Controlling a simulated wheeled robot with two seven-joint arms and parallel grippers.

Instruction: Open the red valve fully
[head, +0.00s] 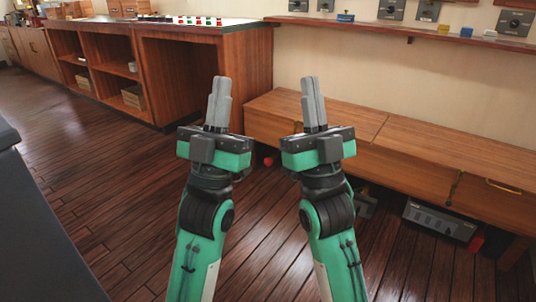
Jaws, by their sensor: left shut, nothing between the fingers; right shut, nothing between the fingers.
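I see no red valve that I can make out in the head view. My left gripper (218,97) points up and away in the middle of the view, its grey fingers shut with nothing between them. My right gripper (312,97) stands to its right in the same pose, also shut and empty. Both are raised in front of a low wooden bench and touch nothing that I can see. My arms hide part of the floor and bench.
A wooden console (205,70) with open shelves stands at the back left. The low bench (420,150) runs along the right wall. Beneath it are a grey box (440,219), a red object (475,243) and a small red round thing (267,161). The wooden floor (90,190) at left is clear.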

